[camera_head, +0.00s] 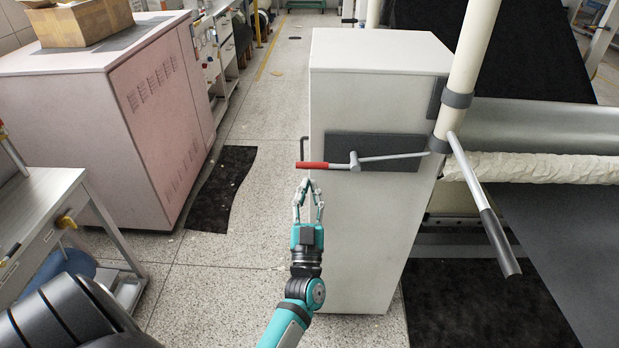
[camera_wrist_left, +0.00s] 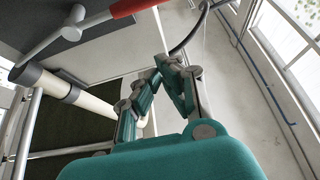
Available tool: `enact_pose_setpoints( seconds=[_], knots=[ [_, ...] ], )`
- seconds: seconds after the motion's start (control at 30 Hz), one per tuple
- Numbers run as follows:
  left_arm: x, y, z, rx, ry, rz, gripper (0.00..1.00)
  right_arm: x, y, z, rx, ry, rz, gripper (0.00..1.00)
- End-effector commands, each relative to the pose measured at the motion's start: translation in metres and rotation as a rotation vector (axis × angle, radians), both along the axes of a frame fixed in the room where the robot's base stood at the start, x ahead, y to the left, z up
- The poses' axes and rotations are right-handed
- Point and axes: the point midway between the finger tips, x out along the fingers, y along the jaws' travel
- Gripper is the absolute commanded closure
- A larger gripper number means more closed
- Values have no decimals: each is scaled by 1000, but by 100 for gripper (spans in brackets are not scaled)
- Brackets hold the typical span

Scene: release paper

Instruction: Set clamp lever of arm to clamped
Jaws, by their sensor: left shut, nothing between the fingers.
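The clamp lever has a red handle (camera_head: 313,165) and sits on a grey arm (camera_head: 395,157) in front of a dark plate on a white cabinet. The handle points left from the grey pivot (camera_head: 354,161). My left gripper (camera_head: 309,181) is shut and empty, with its fingertips just below the red handle in the head view. In the left wrist view the handle (camera_wrist_left: 133,7) is at the top edge, with the pivot (camera_wrist_left: 72,33) to its left. The fingertips (camera_wrist_left: 167,62) are below it, and a gap shows between them and the handle. My right gripper is not in view.
The white cabinet (camera_head: 370,235) stands directly behind the lever. A white post (camera_head: 470,55) carries the arm, and a second bar with a dark grip (camera_head: 497,240) slants down to the right. A pink cabinet (camera_head: 140,120) stands left. Open floor (camera_head: 262,130) lies between.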

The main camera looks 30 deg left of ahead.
Motion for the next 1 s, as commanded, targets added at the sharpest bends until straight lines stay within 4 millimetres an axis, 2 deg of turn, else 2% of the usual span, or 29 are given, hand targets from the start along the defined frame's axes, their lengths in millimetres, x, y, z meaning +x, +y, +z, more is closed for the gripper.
enact_pose_setpoints(
  seconds=[0.23,0.43,0.5,0.6,0.8,1.0],
  knots=[
    [36,22,27,1,-4,0,100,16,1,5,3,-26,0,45],
    [68,42,48,2,-3,0,100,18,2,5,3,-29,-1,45],
    [69,42,27,0,3,0,100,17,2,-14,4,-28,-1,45],
    [70,43,17,1,2,0,100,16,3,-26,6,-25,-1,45],
    [72,45,7,-1,1,0,100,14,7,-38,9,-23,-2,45],
    [73,45,6,-1,1,0,100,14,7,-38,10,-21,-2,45]
  ],
)
